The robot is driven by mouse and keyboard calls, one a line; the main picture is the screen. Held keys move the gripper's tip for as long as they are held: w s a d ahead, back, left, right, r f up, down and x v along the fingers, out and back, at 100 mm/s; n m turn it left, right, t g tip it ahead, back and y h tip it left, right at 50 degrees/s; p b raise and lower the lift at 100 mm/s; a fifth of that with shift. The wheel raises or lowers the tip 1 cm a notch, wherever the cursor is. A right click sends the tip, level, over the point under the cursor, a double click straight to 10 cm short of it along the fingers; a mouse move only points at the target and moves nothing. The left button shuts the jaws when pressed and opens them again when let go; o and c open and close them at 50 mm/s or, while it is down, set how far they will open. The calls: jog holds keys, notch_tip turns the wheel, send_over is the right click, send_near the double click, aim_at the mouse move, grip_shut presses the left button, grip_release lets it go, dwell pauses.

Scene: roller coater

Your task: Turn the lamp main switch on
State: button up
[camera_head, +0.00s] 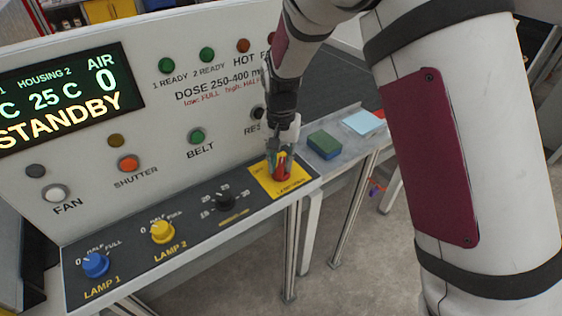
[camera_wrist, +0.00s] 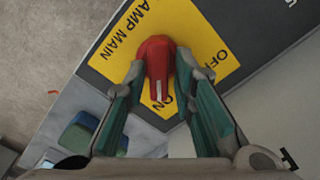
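The lamp main switch is a red knob (camera_head: 281,172) on a yellow plate (camera_head: 298,188) at the right end of the panel's dark lower strip. In the wrist view, the red knob (camera_wrist: 157,65) sits between my fingertips, and its white pointer line faces the ON mark on the yellow plate (camera_wrist: 205,32). The OFF mark is to the right of the knob. My gripper (camera_head: 280,160) reaches down over the knob. In the wrist view, the fingers of my gripper (camera_wrist: 160,72) close in on both sides of the knob and appear to touch it.
Left of the switch are a black dial (camera_head: 225,201), a yellow LAMP 2 knob (camera_head: 162,231) and a blue LAMP 1 knob (camera_head: 95,263). The display (camera_head: 62,98) reads STANDBY.

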aim_at(281, 164)
dwell(0.3)
notch_tip(281, 164, up, 12)
dwell(0.5)
